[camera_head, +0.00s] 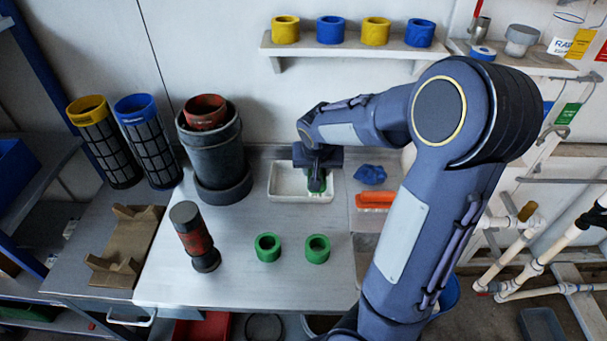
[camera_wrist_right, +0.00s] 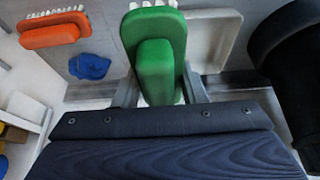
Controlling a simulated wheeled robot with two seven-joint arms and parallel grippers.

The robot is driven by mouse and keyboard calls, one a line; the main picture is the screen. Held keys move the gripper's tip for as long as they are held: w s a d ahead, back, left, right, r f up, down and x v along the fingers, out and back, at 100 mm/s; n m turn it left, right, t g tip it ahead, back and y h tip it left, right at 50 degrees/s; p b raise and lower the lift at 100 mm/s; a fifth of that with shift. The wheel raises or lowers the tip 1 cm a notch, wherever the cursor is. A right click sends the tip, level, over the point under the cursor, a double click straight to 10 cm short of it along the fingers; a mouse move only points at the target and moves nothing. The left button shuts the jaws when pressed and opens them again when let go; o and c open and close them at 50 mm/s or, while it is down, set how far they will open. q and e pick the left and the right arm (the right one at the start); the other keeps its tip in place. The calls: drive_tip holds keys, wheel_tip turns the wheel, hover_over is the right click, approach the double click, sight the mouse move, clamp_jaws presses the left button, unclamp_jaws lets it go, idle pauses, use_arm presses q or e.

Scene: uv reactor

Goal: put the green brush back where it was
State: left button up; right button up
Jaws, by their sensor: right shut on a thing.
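The green brush (camera_wrist_right: 157,72) fills the top middle of the right wrist view, with white bristles at its far end. In the head view a little of its green (camera_head: 318,185) shows below my gripper. My right gripper (camera_head: 316,178) is shut on the brush, with a grey finger on each side of it. It is over the right part of the white tray (camera_head: 284,193), which also shows in the right wrist view (camera_wrist_right: 222,30). Whether the brush touches the tray is hidden. My left gripper is not in view.
An orange brush (camera_head: 375,201) and a blue cloth (camera_head: 370,174) lie right of the tray. Two green rings (camera_head: 317,249) stand in front. A dark cylinder (camera_head: 214,155) is to the left, with a black-and-red tube (camera_head: 193,237) nearer. A shelf (camera_head: 350,50) with rings is behind.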

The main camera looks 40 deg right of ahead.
drive_tip(key=p, duration=0.1)
approach(303, 178)
drive_tip(key=shift+w+d+f, duration=0.5)
drive_tip(key=shift+d, duration=0.1)
drive_tip(key=shift+w+d+f+p, duration=0.2)
drive_tip(key=shift+w+f+p, duration=0.15)
drive_tip(key=shift+w+f, duration=0.25)
wheel_tip(303, 178, down, 3)
drive_tip(key=shift+s+f, duration=0.1)
drive_tip(key=shift+f, duration=0.15)
drive_tip(key=o, duration=1)
drive_tip(key=shift+o, duration=0.2)
